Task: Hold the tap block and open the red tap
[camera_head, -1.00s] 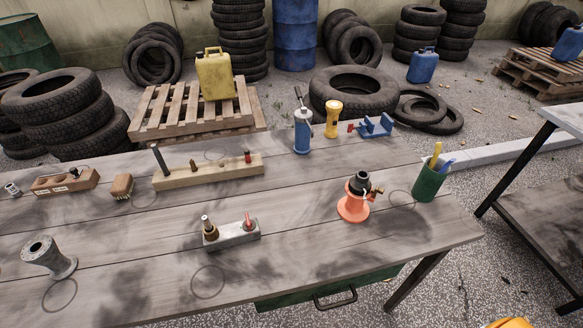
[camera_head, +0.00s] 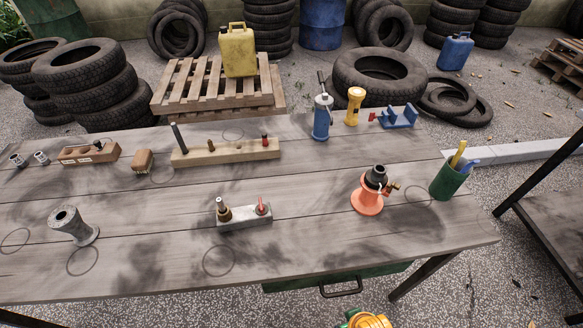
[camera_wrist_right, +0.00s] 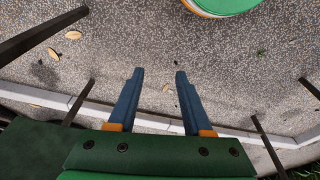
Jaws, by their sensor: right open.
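The tap block (camera_head: 246,223) is a grey metal block lying on the wooden workbench (camera_head: 300,248), near the middle of the head view. A dark tap with a brass collar (camera_head: 224,211) stands at its left end. The red tap (camera_head: 262,206) stands at its right end. My right gripper (camera_wrist_right: 156,74) shows in the right wrist view with two blue fingers apart and nothing between them, over the gravel floor. It is away from the tap block. My left gripper is not in view.
A grey flanged pipe (camera_head: 75,226) stands left of the block. An orange stand with a brass valve (camera_head: 367,199) and a green pen cup (camera_head: 449,181) stand to the right. A wooden rail (camera_head: 226,153) lies behind. The bench in front of the block is clear.

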